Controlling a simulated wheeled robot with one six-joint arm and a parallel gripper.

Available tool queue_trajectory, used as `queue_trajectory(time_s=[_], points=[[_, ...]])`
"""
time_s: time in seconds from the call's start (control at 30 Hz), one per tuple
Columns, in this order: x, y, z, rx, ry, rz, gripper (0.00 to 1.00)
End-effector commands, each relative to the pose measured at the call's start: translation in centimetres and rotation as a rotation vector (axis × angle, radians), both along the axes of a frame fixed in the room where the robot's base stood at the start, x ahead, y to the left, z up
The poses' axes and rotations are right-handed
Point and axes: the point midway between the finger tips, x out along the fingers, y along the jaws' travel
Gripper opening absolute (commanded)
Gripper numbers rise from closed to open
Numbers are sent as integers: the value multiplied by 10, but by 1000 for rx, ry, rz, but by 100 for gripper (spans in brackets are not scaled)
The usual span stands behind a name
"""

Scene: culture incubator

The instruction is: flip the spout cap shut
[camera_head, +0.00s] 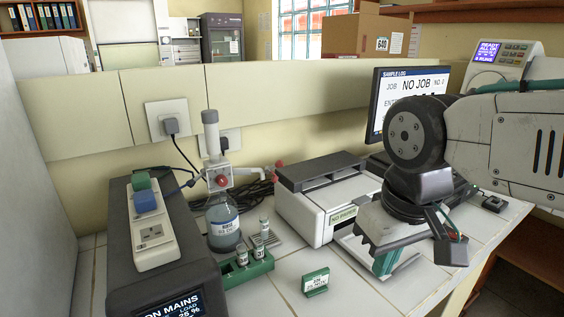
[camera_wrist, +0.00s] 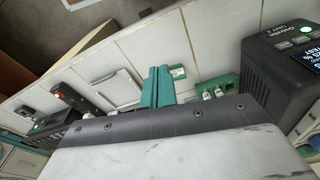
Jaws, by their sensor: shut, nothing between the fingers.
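A bottle of clear liquid (camera_head: 223,226) with a dispenser head (camera_head: 220,178) stands upright on the bench, left of centre in the head view. A thin spout reaches right from the head, with small red parts (camera_head: 279,166) near its end. I cannot tell the cap's exact position at this size. My gripper (camera_head: 386,264) is at the right, over the bench in front of the printer, well apart from the bottle. Its teal fingers also show in the wrist view (camera_wrist: 158,78), pressed together and empty. I cannot make out the bottle in the wrist view.
A green vial rack (camera_head: 248,270) stands before the bottle, with a small green sign (camera_head: 316,281) to its right. A printer (camera_head: 325,203) stands between bottle and gripper. A dark power unit (camera_head: 160,277) is at left. A monitor (camera_head: 400,91) stands behind my arm.

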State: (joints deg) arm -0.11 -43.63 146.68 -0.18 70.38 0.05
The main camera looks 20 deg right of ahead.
Motion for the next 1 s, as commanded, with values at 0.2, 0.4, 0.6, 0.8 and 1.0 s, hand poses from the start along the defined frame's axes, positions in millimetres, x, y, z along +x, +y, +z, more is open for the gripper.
queue_trajectory(time_s=[0.2, 0.4, 0.6, 0.8, 1.0], points=[[9, 15, -7, -5, 55, 89, 0], [48, 34, 6, -94, 98, 217, 0], [99, 56, 25, -229, 89, 260, 0], [158, 89, 47, -377, 19, 242, 0], [224, 132, 77, -515, -143, 144, 0]])
